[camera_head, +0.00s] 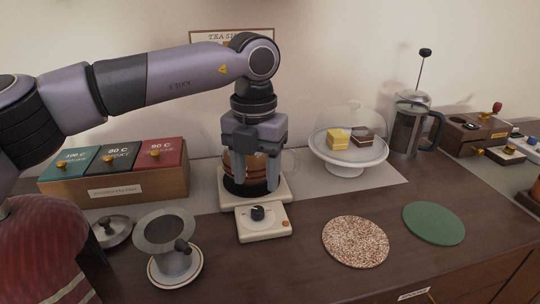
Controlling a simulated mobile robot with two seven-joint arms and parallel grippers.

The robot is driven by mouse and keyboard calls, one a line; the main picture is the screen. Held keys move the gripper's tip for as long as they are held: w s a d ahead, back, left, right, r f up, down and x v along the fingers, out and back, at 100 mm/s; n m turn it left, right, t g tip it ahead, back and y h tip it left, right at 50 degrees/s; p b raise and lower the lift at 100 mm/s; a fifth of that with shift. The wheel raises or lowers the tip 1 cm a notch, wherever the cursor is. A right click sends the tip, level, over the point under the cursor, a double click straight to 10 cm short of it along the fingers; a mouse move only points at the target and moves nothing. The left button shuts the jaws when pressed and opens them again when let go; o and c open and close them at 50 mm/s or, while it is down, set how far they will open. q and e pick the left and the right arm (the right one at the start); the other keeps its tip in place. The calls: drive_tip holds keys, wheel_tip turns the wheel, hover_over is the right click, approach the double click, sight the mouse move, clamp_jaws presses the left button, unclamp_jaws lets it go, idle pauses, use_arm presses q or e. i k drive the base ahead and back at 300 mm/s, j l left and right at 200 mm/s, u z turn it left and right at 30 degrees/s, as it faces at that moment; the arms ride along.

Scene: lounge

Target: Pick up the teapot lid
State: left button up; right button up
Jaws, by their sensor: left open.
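A teapot (232,163) with brown, banded contents and what looks like a clear glass body stands on a pale warmer base (281,190). My left gripper (256,186) points straight down in front of or over this teapot. Its two fingers are apart and hide most of the teapot's middle and top. I cannot see a lid on the teapot behind the gripper, and I cannot tell whether the fingers touch anything. A round metal lid with a dark knob (113,232) lies on the counter at the left. My right gripper is not in view.
A metal cup with a wide disc on top (165,229) stands on a saucer at front left. A tea box (120,177) is behind. Right are a domed cake stand (348,155), French press (405,125), cork mat (355,241) and green mat (433,223).

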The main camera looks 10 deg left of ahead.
sight(110, 231)
drive_tip(key=k+l, duration=0.15)
drive_tip(key=k, duration=0.35)
drive_tip(key=k+l, duration=0.15)
drive_tip(key=k, duration=0.3)
